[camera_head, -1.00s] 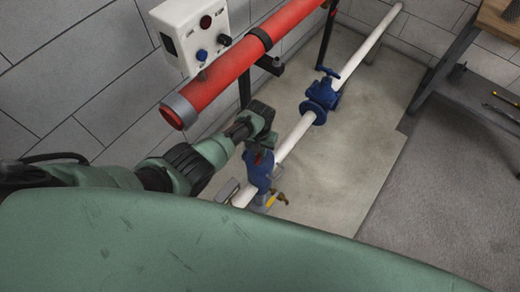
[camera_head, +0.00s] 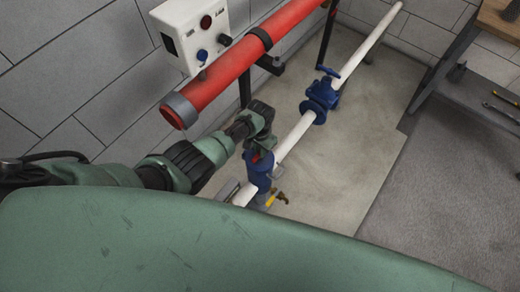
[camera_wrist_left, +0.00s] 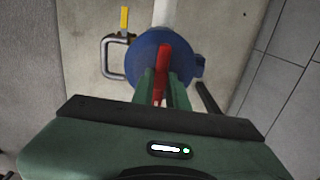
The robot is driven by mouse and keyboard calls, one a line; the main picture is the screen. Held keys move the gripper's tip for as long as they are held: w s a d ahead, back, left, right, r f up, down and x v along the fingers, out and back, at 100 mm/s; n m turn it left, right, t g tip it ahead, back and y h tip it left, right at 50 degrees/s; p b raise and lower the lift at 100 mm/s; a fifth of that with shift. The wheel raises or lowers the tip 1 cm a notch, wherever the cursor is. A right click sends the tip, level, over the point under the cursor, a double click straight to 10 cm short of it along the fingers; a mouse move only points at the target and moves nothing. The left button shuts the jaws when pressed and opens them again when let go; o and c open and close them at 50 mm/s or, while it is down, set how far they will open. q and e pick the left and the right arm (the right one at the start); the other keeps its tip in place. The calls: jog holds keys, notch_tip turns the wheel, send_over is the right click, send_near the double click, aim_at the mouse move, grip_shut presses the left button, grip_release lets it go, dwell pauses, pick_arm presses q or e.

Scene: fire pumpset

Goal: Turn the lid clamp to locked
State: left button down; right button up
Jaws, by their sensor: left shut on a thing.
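The lid clamp is a red lever (camera_wrist_left: 163,62) on top of a blue round housing (camera_wrist_left: 146,64) in the left wrist view. My left gripper (camera_wrist_left: 163,90) is shut on the red lever, with one green finger on each side of it. In the head view the blue housing (camera_head: 260,179) sits on the white pipe, and my left gripper (camera_head: 261,153) is directly above it. Only a bit of red shows there between the fingers, so the lever's angle is mostly hidden. My right gripper is not in view.
A yellow-handled valve (camera_head: 278,197) and a metal bracket (camera_wrist_left: 112,58) sit beside the housing. A blue valve (camera_head: 321,97) stands further along the white pipe (camera_head: 296,135). A red pipe (camera_head: 240,62) and a white control box (camera_head: 192,34) are close to my left arm. A workbench (camera_head: 480,60) stands at the right.

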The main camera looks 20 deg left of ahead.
pick_arm(q)
jog(key=shift+d, duration=0.15)
jog(key=c, duration=1.4)
grip_release()
jog(key=shift+r+p, duration=0.3)
jog(key=shift+r, duration=0.25)
notch_tip(320, 180, up, 7)
jog(key=shift+s+f+p, duration=0.1)
jog(key=shift+p, duration=0.8)
